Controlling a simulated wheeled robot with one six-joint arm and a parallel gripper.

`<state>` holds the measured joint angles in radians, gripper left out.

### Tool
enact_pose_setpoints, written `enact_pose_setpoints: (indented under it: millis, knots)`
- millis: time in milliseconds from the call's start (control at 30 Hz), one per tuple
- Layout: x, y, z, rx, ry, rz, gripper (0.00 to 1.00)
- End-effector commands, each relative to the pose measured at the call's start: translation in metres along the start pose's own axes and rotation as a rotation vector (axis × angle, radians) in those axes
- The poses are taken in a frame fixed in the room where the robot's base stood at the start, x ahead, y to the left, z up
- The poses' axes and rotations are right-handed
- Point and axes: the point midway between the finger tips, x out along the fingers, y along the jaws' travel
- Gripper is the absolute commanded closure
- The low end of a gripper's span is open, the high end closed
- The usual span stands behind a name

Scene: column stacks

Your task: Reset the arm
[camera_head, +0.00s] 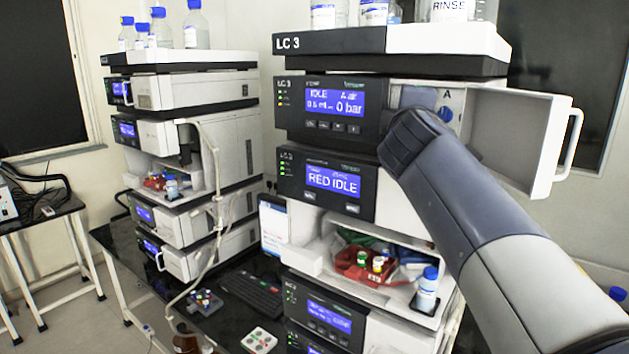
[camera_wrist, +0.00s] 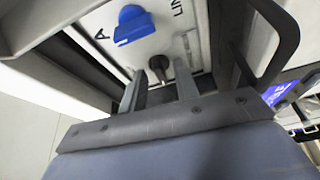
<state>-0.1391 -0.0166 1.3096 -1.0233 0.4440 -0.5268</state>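My arm reaches in from the lower right of the head view to the LC 3 stack (camera_head: 330,41), its end in front of the pump module (camera_head: 345,108). The fingers are hidden there. In the wrist view my gripper (camera_wrist: 159,72) is open, its two fingers apart. A small black knob (camera_wrist: 158,63) shows between the fingertips; I cannot tell whether they touch it. A blue knob (camera_wrist: 133,24) marked A is on the same white panel, just above and left of the fingers; it also shows in the head view (camera_head: 445,113).
An open white door (camera_head: 515,135) with a handle (camera_head: 570,150) sticks out right of the panel, close to my arm. Bottles, including the RINSE one (camera_head: 450,10), stand on top. A red tray (camera_head: 362,268) and blue-capped bottle (camera_head: 427,290) sit in the open bay below.

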Motion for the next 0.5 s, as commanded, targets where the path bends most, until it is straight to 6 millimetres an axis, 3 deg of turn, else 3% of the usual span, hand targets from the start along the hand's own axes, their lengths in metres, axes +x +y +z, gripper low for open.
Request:
enact_pose_setpoints:
  millis: [467, 500]
  knots:
    - [-0.0010, 0.0003, 0.0000, -0.019, 0.000, -0.007, 0.70]
    - [-0.0079, -0.0010, -0.0004, -0.018, 0.001, -0.005, 0.70]
